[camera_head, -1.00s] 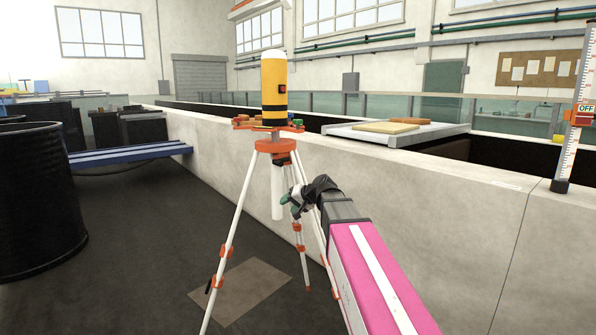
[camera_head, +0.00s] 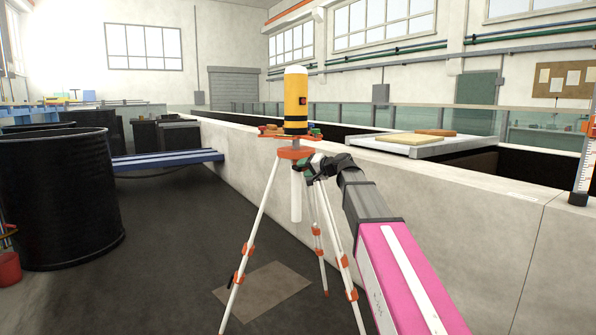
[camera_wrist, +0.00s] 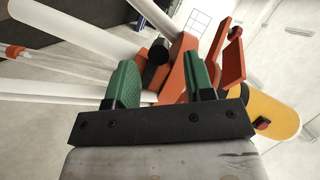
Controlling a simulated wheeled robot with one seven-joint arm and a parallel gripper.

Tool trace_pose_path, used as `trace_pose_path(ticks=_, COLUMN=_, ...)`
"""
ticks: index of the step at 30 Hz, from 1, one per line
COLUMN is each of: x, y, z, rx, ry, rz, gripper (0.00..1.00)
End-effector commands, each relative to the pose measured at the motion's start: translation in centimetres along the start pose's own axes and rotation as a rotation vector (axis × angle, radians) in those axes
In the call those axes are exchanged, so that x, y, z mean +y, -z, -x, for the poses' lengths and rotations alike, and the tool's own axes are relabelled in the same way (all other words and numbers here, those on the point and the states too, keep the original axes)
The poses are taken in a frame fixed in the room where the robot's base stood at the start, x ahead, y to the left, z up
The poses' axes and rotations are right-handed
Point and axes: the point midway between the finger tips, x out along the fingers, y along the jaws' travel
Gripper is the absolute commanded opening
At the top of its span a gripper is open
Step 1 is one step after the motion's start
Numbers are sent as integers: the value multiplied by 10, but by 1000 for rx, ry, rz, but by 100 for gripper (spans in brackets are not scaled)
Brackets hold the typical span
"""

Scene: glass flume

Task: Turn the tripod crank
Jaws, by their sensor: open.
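The tripod (camera_head: 295,153) stands upright on the floor, with white legs, an orange head and a yellow cylindrical instrument (camera_head: 296,103) on top. My gripper (camera_head: 311,168) is at the right side of the tripod head, just under the top plate. In the wrist view my gripper (camera_wrist: 160,88) is open, its two green fingers pointing at the orange head (camera_wrist: 180,62). A small black cylindrical part (camera_wrist: 157,52), possibly the crank's knob, shows between and beyond the fingertips. The fingers look apart from it. The crank is too small to make out in the head view.
A long pale concrete wall (camera_head: 440,190) runs behind the tripod. A board with flat slabs (camera_head: 405,146) lies across its top. Black barrels (camera_head: 60,200) and a blue bench (camera_head: 165,160) stand at left. The floor between barrels and tripod is clear.

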Motion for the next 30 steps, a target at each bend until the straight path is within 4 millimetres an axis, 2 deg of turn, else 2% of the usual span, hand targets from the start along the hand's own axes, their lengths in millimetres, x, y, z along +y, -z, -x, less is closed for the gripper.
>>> trace_pose_path(ticks=3, x=0, y=1, z=-21, rx=-3, ry=0, rz=0, gripper=48)
trace_pose_path(ticks=9, x=1, y=0, z=-38, rx=0, ry=-1, rz=0, gripper=48)
trace_pose_path(ticks=20, x=0, y=-1, z=-42, rx=0, ry=-1, rz=0, gripper=48)
trace_pose_path(ticks=23, x=0, y=0, z=-42, rx=0, ry=-1, rz=0, gripper=19)
trace_pose_path(ticks=24, x=0, y=0, z=-42, rx=-1, ry=-1, rz=0, gripper=6)
trace_pose_path(ticks=25, x=1, y=0, z=-42, rx=0, ry=-1, rz=0, gripper=0)
trace_pose_path(ticks=30, x=0, y=0, z=-42, rx=0, ry=-1, rz=2, gripper=0)
